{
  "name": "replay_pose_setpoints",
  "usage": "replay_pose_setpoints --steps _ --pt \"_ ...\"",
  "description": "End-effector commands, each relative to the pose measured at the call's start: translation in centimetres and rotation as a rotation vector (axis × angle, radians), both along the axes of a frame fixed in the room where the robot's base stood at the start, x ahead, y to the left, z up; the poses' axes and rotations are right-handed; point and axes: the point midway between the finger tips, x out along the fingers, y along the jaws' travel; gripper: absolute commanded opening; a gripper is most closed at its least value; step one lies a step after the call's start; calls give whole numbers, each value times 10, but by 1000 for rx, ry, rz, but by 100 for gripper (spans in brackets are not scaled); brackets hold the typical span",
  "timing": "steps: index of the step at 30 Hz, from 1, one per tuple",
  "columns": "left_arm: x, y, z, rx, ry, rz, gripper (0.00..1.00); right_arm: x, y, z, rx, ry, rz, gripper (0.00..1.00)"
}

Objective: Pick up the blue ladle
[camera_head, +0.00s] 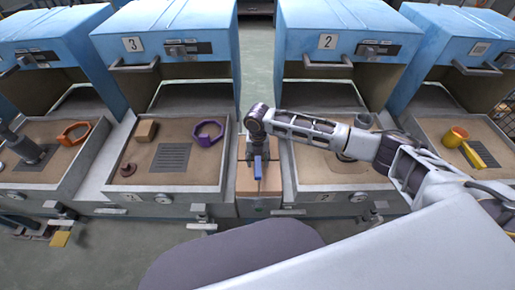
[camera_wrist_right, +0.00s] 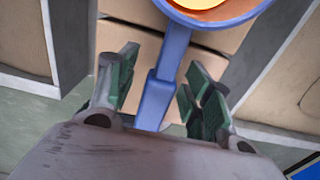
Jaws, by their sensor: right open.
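The blue ladle (camera_head: 258,168) lies on the tan surface between the two middle stations. In the head view only its handle shows clearly; the bowl is hidden behind my right gripper (camera_head: 255,152). In the right wrist view the ladle's handle (camera_wrist_right: 157,95) runs between the open green-padded fingers of my right gripper (camera_wrist_right: 161,68). There are gaps between the handle and both fingers. The bowl, with something orange in it, is at the top edge, partly cut off.
Blue-topped stations with sandy trays stand on both sides. The left middle tray holds a purple ring (camera_head: 207,133) and a tan block (camera_head: 146,130). An orange ring (camera_head: 74,133) lies farther left. A yellow ladle (camera_head: 459,138) lies in the right tray. Tray walls flank the narrow gap.

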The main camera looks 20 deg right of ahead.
Motion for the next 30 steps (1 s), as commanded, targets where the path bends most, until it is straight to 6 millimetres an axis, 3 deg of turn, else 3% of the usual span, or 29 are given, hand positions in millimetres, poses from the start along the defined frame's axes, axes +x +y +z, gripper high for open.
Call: replay_pose_setpoints --steps 2,14,23,30 --pt "-3 0 0 0 4 0 0 0 0 0 0 0 0 50" --pt "-12 0 -1 1 14 0 0 0 0 0 0 0 0 0" --pt "-5 0 0 0 6 0 0 1 0 2 0 -2 0 0" --pt "1 0 0 0 -1 0 0 1 0 16 1 -4 0 0"
